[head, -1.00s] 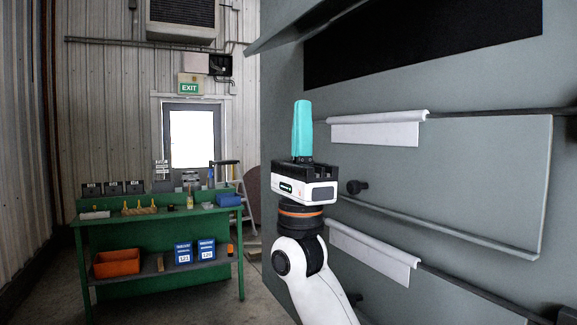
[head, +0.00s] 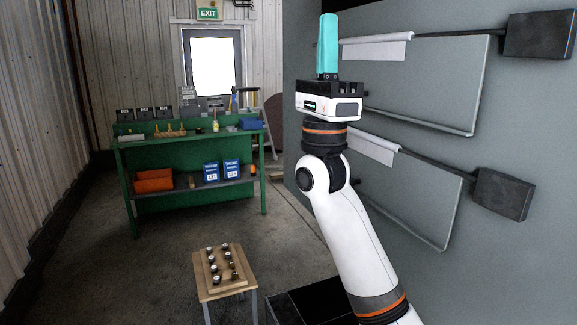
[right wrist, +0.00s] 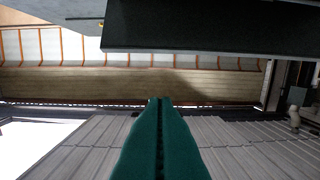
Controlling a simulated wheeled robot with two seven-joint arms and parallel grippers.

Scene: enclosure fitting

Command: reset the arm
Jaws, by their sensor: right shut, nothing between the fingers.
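My right arm rises from the bottom right of the head view, in front of the grey enclosure (head: 425,75). My right gripper (head: 328,18) points upward, and its teal fingers are together with nothing between them. In the right wrist view the teal fingers (right wrist: 160,105) also lie side by side and empty, with wall cladding and a dark slab behind them. My left gripper is not in the head view.
A green workbench (head: 190,200) with boxes and an orange bin (head: 153,181) stands at the back left. A small wooden stool (head: 208,291) bearing several knobs is in front. Two dark boxes on bars (head: 540,34) stick out at the right. Floor between bench and stool is clear.

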